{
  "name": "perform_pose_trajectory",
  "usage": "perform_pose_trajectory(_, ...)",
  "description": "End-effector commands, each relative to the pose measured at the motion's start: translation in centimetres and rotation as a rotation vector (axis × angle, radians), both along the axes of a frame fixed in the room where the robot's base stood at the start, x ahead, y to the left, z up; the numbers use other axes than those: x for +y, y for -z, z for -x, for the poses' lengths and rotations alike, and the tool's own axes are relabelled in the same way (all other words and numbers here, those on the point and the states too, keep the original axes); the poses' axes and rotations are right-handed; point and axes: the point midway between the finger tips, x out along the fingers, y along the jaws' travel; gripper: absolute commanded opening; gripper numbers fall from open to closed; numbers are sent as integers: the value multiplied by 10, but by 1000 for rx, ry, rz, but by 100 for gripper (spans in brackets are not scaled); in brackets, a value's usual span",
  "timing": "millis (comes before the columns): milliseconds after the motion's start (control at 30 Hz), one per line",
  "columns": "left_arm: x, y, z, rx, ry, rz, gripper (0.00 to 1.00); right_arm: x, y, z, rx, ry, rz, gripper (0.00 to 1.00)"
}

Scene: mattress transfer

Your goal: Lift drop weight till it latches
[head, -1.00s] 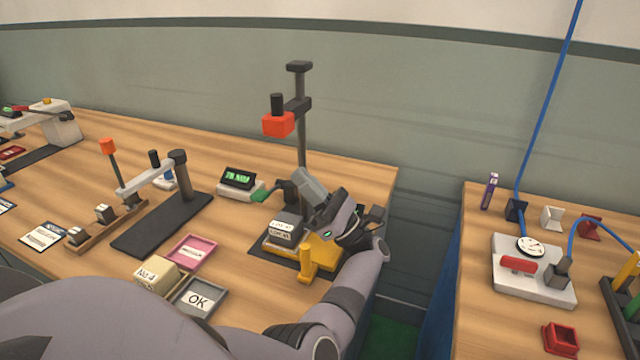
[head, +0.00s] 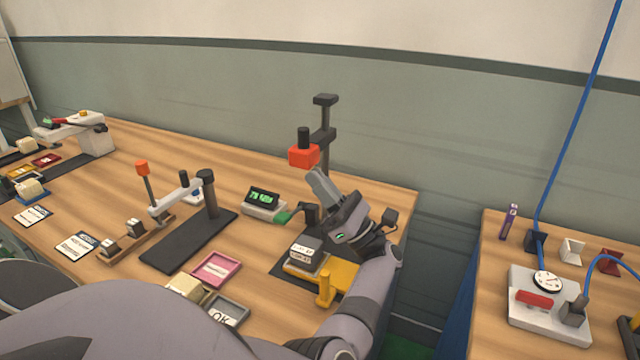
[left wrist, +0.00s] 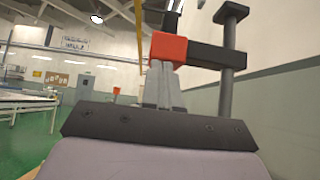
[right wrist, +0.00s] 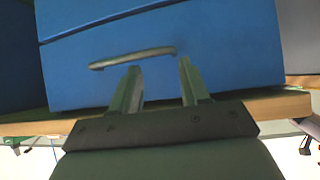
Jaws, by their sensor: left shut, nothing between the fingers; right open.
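The drop weight, a red block (head: 303,156) with a black knob on top, sits on a dark arm at the upright post (head: 325,145). My left gripper (head: 318,175) is shut and empty, its fingers pointing up just under the red block. In the left wrist view the fingertips (left wrist: 162,64) reach the underside of the red block (left wrist: 168,48); I cannot tell whether they touch. My right gripper (right wrist: 158,74) is open and empty, in front of a blue drawer front (right wrist: 220,50) with a grey handle (right wrist: 135,57).
A labelled grey block (head: 306,258) and a yellow fixture (head: 325,288) stand at the post's base. A small green-lit display (head: 263,200) is to the left. A lever stand (head: 207,190) and pink tray (head: 216,268) are farther left. A gap separates the second table (head: 490,300).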

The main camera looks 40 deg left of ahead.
Motion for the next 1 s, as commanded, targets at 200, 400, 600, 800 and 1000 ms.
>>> perform_pose_trajectory(200,0,-17,0,-5,-1,-7,0,0,3,0,-1,0,0,46)
perform_pose_trajectory(400,0,-27,0,-7,-2,-13,0,0,3,0,-1,-1,-1,46)
perform_pose_trajectory(600,1,-28,-1,-6,-1,-15,0,0,2,0,-1,-1,-1,46)
perform_pose_trajectory(800,-6,-17,-3,-3,2,-11,0,0,11,0,-1,-1,-1,46)
perform_pose_trajectory(1000,-26,13,-10,6,4,1,0,0,32,0,-2,-1,-1,46)
